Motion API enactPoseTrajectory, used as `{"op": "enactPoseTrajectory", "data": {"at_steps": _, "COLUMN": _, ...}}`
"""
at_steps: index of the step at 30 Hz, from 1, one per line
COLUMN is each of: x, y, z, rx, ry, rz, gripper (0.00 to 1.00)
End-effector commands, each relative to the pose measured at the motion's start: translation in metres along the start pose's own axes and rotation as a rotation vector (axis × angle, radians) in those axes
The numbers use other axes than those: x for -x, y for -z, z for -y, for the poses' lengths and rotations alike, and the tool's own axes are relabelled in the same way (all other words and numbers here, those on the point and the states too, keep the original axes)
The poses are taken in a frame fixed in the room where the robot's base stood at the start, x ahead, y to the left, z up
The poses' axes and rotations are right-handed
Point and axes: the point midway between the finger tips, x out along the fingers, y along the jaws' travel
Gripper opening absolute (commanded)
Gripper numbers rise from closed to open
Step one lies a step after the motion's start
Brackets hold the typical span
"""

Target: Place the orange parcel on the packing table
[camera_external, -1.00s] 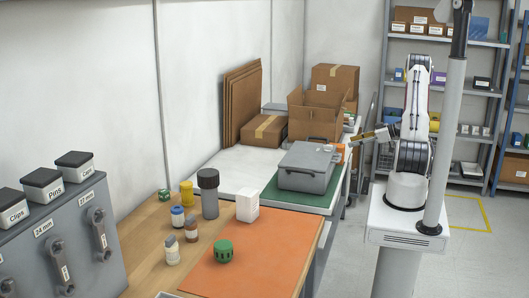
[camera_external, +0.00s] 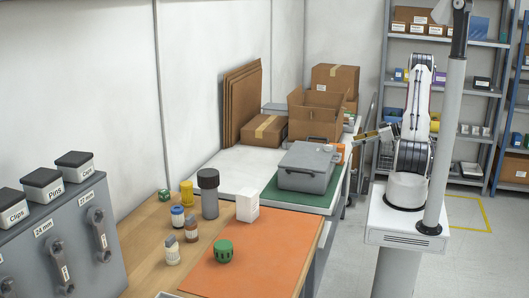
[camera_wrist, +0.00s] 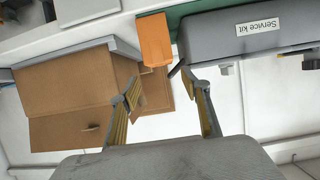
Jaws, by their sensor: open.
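The orange parcel (camera_external: 340,152) sits at the right edge of the white-topped table (camera_external: 222,172), next to the grey case. In the wrist view the orange parcel (camera_wrist: 155,40) is a small block at top centre, between the open cardboard box and the grey case. My gripper (camera_wrist: 160,76) is open and empty, its two fingertips spread just short of the parcel. In the external view my gripper (camera_external: 358,139) is small, beside the parcel at the table's right edge; its fingers are hard to make out. I cannot tell whether it touches the parcel.
The grey case (camera_external: 308,164), labelled "Service kit" in the wrist view (camera_wrist: 258,28), lies on a green mat (camera_external: 270,199). An open cardboard box (camera_external: 314,112) and a taped box (camera_external: 264,130) stand behind. The nearer wooden table holds an orange mat (camera_external: 260,262) and several small containers.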

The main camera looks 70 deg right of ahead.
Motion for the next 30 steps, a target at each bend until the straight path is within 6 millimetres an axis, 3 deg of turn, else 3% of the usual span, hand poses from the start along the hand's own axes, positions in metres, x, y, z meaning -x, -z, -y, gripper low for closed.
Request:
{"op": "enactPoseTrajectory", "data": {"at_steps": 5, "x": -0.003, "y": 0.003, "z": -0.001, "rx": 0.009, "ry": -0.006, "rz": 0.008, "gripper": 0.47}}
{"op": "enactPoseTrajectory", "data": {"at_steps": 11, "x": -0.020, "y": 0.023, "z": -0.009, "rx": 0.061, "ry": -0.050, "rz": 0.052, "gripper": 0.47}}
{"op": "enactPoseTrajectory", "data": {"at_steps": 21, "x": -0.065, "y": 0.099, "z": -0.020, "rx": 0.206, "ry": -0.218, "rz": 0.177, "gripper": 0.47}}
{"op": "enactPoseTrajectory", "data": {"at_steps": 30, "x": -0.087, "y": 0.171, "z": 0.001, "rx": 0.282, "ry": -0.365, "rz": 0.251, "gripper": 0.47}}
